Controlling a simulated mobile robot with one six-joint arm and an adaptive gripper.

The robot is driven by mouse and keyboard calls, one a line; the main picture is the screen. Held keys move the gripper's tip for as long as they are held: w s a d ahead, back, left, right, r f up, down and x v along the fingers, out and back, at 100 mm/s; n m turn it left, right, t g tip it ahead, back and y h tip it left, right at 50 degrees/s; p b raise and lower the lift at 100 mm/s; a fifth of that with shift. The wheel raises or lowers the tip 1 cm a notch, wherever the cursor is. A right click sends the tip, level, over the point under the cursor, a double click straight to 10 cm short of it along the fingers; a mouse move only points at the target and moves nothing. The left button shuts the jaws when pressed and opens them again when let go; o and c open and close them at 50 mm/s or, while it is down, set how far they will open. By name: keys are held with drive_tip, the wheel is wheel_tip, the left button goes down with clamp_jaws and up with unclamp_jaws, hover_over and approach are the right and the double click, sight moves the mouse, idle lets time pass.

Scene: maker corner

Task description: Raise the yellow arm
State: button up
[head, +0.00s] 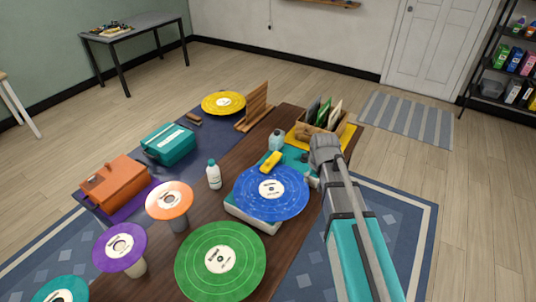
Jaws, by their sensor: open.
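A turntable with a pale base (252,218) stands on the brown table, with a blue record (285,199) on it. A short, thick yellow piece (270,161), which looks like the yellow arm, lies slanted at the record's far edge. I cannot tell whether it touches the record. My gripper (312,180) hangs at the right side of the turntable, right of the yellow piece and apart from it. It is small and partly hidden by my arm, and nothing shows held in it.
A white bottle (213,176) and a bluish jar (276,140) stand close to the turntable. A wooden crate of sleeves (319,129) is behind it. Green (220,262), orange (169,200) and purple (120,247) records, a teal case (168,145) and an orange case (115,182) fill the left.

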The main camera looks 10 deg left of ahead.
drive_tip(key=n+t+y+p, duration=0.1)
drive_tip(key=n+t+p, duration=0.1)
drive_tip(key=p, duration=0.2)
approach(267, 161)
drive_tip(key=w+d+v, duration=0.1)
drive_tip(key=v, duration=0.4)
drive_tip(key=shift+s+a+f, duration=0.1)
drive_tip(key=shift+a, duration=0.15)
drive_tip(key=shift+f, duration=0.15)
drive_tip(key=b+x, duration=1.2)
drive_tip(key=x, duration=0.1)
drive_tip(key=shift+a+f+b, duration=0.2)
drive_tip(key=shift+a+b, duration=0.05)
drive_tip(key=shift+b, duration=0.1)
clamp_jaws()
